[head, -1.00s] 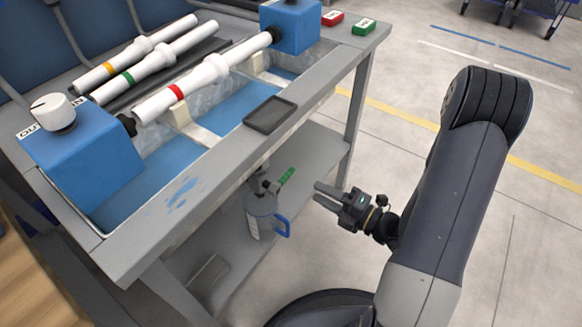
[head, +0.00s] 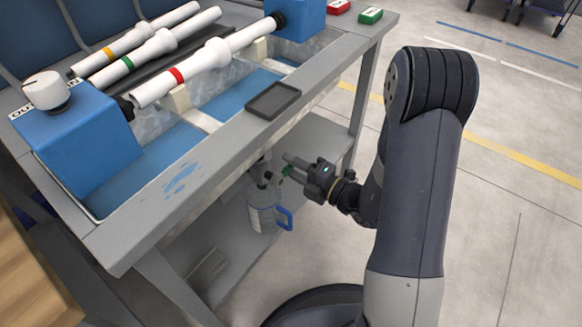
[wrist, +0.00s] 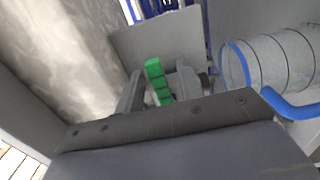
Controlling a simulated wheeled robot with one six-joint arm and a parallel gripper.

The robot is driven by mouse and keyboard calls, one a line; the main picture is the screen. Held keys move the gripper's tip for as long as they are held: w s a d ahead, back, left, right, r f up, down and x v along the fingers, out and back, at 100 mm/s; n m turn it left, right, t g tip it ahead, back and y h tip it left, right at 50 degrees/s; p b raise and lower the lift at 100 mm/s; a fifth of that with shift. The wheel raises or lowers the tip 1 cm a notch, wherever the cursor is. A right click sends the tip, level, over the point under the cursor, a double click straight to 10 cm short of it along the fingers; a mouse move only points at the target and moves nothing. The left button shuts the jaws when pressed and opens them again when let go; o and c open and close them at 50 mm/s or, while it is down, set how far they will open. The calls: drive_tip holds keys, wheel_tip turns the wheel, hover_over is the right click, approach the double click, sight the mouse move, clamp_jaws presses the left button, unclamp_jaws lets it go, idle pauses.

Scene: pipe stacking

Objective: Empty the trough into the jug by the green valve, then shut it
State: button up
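The trough (head: 150,147) is set in the bench top and has blue liquid along its bottom. The green valve handle (head: 287,171) is under the bench's front edge, above the jug. The clear jug (head: 261,212) with a blue handle stands on the lower shelf; its fill level is unclear. My gripper (head: 288,167) is at the valve, its fingers on either side of the green handle. In the wrist view the green handle (wrist: 158,82) stands between the open fingers, and the jug (wrist: 268,62) lies to the right. The fingers partly hide the handle in the head view.
White pipes lie behind and across the trough, one with a red band (head: 178,76) between two blue blocks (head: 75,140). A dark tray (head: 272,101) sits on the front rim. Red (head: 339,7) and green (head: 370,15) boxes are at the far corner. Floor to the right is clear.

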drive_tip(key=shift+w+a, duration=0.2)
drive_tip(key=shift+a, duration=0.05)
clamp_jaws()
idle(0.3)
